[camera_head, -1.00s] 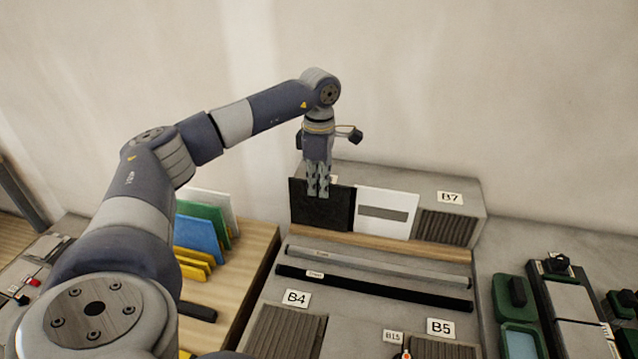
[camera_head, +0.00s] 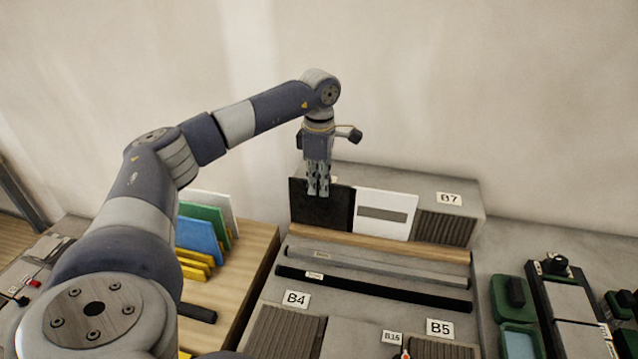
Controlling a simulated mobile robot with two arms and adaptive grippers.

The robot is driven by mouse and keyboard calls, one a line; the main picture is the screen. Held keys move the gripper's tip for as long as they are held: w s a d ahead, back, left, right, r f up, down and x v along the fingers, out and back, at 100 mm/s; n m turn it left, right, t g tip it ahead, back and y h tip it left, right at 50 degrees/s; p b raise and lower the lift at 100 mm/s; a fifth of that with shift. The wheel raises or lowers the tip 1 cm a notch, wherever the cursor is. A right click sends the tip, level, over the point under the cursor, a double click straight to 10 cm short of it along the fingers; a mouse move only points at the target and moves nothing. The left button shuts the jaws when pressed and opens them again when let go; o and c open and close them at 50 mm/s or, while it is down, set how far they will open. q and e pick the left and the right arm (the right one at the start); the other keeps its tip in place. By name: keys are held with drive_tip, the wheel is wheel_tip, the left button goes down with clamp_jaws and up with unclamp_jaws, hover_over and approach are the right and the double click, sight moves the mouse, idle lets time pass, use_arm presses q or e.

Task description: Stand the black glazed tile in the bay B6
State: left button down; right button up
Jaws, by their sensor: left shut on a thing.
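The black glazed tile (camera_head: 337,211) stands upright at the left of the back row, on or just behind a wooden ledge. My left gripper (camera_head: 318,193) points down over it, shut on its upper part, with the fingers in front of its face. The label behind the tile is mostly hidden by the gripper and tile, so I cannot read it as B6. I cannot tell whether the tile's lower edge is fully seated. My right gripper is not in view.
A white tile with a grey bar (camera_head: 384,213) stands directly right of the black tile. The ribbed bay B7 (camera_head: 447,228) is beyond it. Grey and black bars (camera_head: 373,290) lie in front. Coloured tiles (camera_head: 201,238) stand in a rack at left. Green-cased tools (camera_head: 515,300) lie at right.

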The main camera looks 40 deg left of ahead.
use_arm(q)
drive_tip(key=shift+f, duration=0.2)
idle(0.6)
idle(0.6)
drive_tip(key=c, duration=1.7)
unclamp_jaws()
drive_tip(key=shift+w, duration=0.1)
drive_tip(key=shift+r+p, duration=2.6)
drive_tip(key=shift+r, duration=0.45)
drive_tip(key=shift+f, duration=0.15)
